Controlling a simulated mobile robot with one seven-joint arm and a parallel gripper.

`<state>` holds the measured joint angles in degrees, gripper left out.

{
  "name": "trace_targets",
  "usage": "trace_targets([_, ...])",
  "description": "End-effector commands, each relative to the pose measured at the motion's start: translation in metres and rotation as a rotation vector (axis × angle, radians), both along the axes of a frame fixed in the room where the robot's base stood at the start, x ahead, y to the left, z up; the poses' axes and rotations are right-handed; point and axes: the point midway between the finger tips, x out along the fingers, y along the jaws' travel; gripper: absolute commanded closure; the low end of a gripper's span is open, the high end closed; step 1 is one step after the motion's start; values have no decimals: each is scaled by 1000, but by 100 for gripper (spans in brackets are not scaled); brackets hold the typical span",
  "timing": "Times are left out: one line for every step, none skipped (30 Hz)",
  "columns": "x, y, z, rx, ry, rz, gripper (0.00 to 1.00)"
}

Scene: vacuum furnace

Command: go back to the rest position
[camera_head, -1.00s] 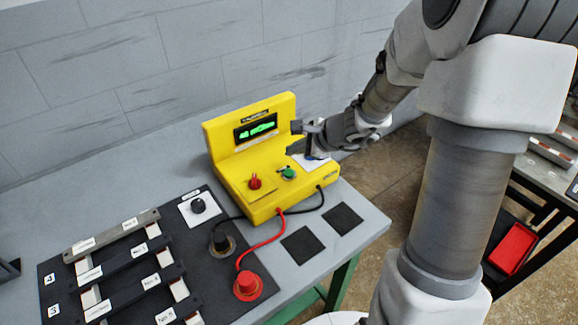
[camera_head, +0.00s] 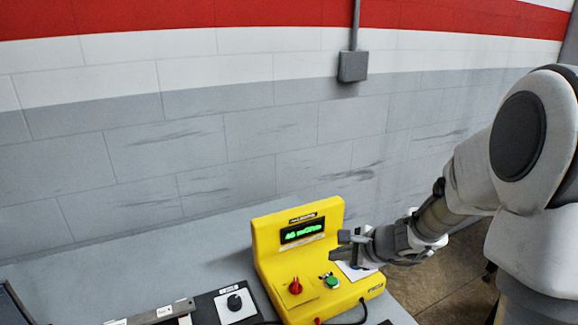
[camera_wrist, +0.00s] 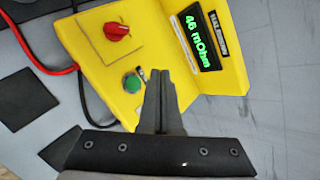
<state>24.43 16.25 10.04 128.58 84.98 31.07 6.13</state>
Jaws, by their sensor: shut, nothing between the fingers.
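My gripper (camera_head: 341,246) is at the right of the yellow meter (camera_head: 265,247), close to its display and above its green button (camera_head: 333,281). In the wrist view my gripper (camera_wrist: 158,75) has its fingers together with nothing between them, over the yellow meter (camera_wrist: 150,40). The fingertips appear next to the green button (camera_wrist: 132,82); I cannot tell whether they touch anything. The lit display (camera_wrist: 196,38) reads 46 mOhm in the wrist view. A red knob (camera_wrist: 116,31) is on the meter's face.
The meter stands on a grey table (camera_head: 215,262) against a block wall (camera_head: 150,150). A grey wall box (camera_head: 353,66) with a conduit is higher up. A black knob on a white plate (camera_head: 237,305) lies left of the meter. Red and black cables run from the meter.

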Motion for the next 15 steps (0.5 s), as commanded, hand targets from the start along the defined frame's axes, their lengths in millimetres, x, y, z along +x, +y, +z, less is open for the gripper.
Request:
trace_targets([-5, 7, 10, -28, -20, 47, 100])
trace_targets([-9, 11, 15, -51, -33, 83, 100])
trace_targets([-15, 18, 24, -85, -54, 139, 100])
trace_targets([-21, 23, 31, -113, -70, 185, 100])
trace_targets([-28, 29, 38, -145, -85, 234, 100])
trace_targets([-37, 35, 46, -187, -106, 299, 100])
trace_targets([-45, 40, 52, -219, -121, 348, 100])
trace_targets([-52, 44, 58, -251, -136, 395, 100])
trace_targets([-63, 49, 65, -295, -153, 458, 100])
trace_targets([-71, 53, 70, -329, -167, 507, 100])
trace_targets([-79, 56, 75, -365, -181, 553, 100])
trace_targets([-91, 59, 81, -411, -198, 615, 100])
trace_targets([-99, 61, 85, -446, -208, 660, 100])
trace_targets([-108, 63, 90, -482, -220, 705, 100])
trace_targets([-120, 64, 94, -530, -233, 764, 100])
